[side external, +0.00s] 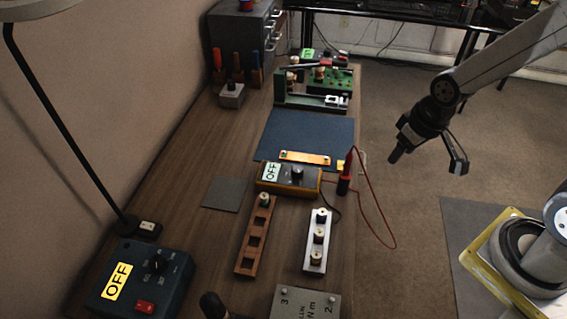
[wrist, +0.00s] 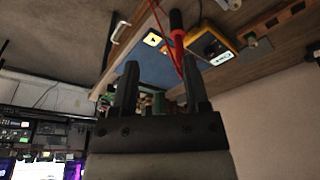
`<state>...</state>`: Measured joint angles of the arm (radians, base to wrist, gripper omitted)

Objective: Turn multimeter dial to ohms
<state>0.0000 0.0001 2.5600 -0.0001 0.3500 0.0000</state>
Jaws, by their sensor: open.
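The multimeter (side external: 275,185) is a yellow-edged box lying on the bench, with a white label reading OFF at its left end. Its black dial (side external: 297,173) stands up right of the label; which mark it points to is too small to tell. My gripper (side external: 426,162) is open and empty, in the air off the right side of the bench, well apart from the dial. In the wrist view its two fingers (wrist: 161,88) stand apart with nothing between them.
A red probe (side external: 347,165) stands upright right of the multimeter, its red cable looping past the bench edge. A blue mat (side external: 300,128) lies behind. A wooden rack (side external: 252,245) and a metal strip with knobs (side external: 310,245) lie in front. A dark OFF box (side external: 140,280) sits front left.

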